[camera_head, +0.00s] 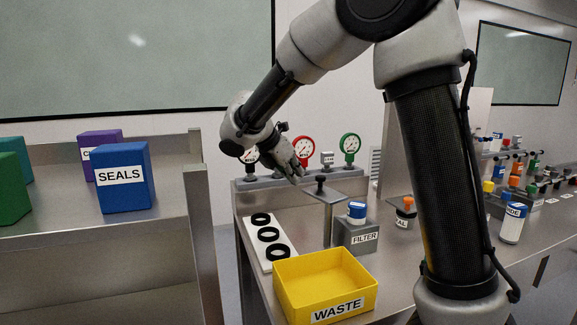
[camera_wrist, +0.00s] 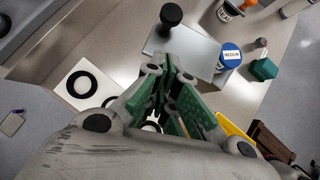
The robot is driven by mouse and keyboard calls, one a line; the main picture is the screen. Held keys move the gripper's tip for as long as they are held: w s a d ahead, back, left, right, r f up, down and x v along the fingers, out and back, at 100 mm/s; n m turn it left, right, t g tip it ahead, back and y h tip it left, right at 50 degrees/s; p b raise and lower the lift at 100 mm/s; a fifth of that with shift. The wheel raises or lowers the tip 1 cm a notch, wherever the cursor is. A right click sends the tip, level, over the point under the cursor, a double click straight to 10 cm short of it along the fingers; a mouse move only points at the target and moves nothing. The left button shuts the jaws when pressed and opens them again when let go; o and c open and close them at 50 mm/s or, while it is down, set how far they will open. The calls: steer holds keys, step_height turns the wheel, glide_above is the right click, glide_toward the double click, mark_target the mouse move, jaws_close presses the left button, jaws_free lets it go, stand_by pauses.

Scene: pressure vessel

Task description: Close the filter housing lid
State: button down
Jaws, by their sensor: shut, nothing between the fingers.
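The filter housing (camera_head: 362,238) is a grey box labelled FILTER on the metal bench. A blue-topped white cartridge (camera_head: 357,211) stands at its top; the blue top also shows in the wrist view (camera_wrist: 230,57). The lid appears to be the metal plate (camera_head: 345,194) with a black knob (camera_head: 320,184), raised beside the housing, not over the cartridge. In the wrist view the plate (camera_wrist: 200,52) and knob (camera_wrist: 171,15) lie just beyond my fingertips. My gripper (camera_head: 299,171) is shut and empty, above and left of the knob. Contact with the plate cannot be told.
A yellow WASTE bin (camera_head: 325,285) stands in front of the housing. A white strip (camera_head: 255,245) with black rings lies left. Gauges (camera_head: 303,150) stand behind on a grey manifold. An orange-topped container (camera_head: 405,210) stands right. A blue SEALS box (camera_head: 126,177) sits on the left shelf.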

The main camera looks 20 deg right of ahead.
mark_target(316, 188)
steer(key=x, duration=0.3)
steer(key=shift+d+f, duration=0.2)
steer(key=shift+d, duration=0.05)
steer(key=shift+w+d+f, duration=0.1)
steer(key=shift+w+d, duration=0.2)
steer(key=shift+d, duration=0.25)
steer(key=shift+w+d, duration=0.3)
steer(key=shift+d, duration=0.25)
steer(key=shift+w+d, duration=0.25)
steer(key=shift+d, duration=0.2)
